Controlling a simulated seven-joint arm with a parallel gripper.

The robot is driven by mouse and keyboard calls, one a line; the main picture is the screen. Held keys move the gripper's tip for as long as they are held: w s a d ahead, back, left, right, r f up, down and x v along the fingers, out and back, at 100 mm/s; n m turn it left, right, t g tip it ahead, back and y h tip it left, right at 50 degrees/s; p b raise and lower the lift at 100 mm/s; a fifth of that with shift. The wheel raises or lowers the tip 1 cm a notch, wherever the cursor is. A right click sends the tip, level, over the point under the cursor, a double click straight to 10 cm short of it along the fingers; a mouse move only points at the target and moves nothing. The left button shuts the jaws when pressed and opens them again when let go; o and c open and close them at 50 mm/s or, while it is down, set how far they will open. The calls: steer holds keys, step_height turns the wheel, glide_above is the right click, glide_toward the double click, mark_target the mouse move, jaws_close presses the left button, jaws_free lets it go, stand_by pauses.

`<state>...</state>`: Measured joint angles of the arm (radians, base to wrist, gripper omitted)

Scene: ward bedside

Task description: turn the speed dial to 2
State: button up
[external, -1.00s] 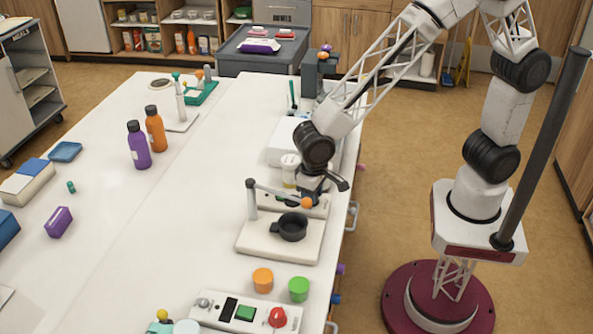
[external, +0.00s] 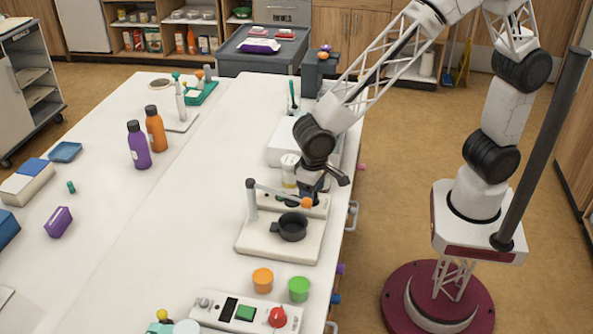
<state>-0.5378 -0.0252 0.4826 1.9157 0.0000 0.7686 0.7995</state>
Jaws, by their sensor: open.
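My gripper (external: 312,197) points down over a small pale panel (external: 320,210) behind the white stand with the black cup (external: 292,227). It is open, but its fingertips are partly hidden by the stand's grey lever with an orange ball end (external: 306,202). Any dial under the gripper is hidden, and I cannot tell whether the fingers touch it. A red knob (external: 277,317) shows on a white control box (external: 257,327) at the front, apart from the gripper. No dial numbers can be read, and I cannot tell which knob is the speed dial.
Orange (external: 263,278) and green (external: 299,290) cups stand between the stand and the control box. A white-capped jar (external: 289,172) is close to the left of my wrist. Purple (external: 139,148) and orange (external: 155,130) bottles stand farther left. The table's middle is largely clear.

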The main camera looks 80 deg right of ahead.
steer(key=shift+r, duration=3.05)
steer(key=shift+d, duration=0.1)
steer(key=shift+d+r, duration=0.2)
steer(key=shift+d, duration=0.05)
steer(key=s+d+r, duration=0.4)
steer(key=d+r, duration=0.3)
steer(key=d, duration=0.4)
steer(key=s+d+r+n+t, duration=0.1)
steer(key=s+d+r, duration=0.1)
steer(key=s+d, duration=0.9)
steer(key=s+d+r+n+t, duration=0.1)
steer(key=s+d+r, duration=0.2)
steer(key=s+d, duration=0.8)
steer(key=shift+s+r+n+t, duration=0.15)
steer(key=shift+s+n+t, duration=0.15)
steer(key=shift+n, duration=0.1)
steer(key=shift+d, duration=0.1)
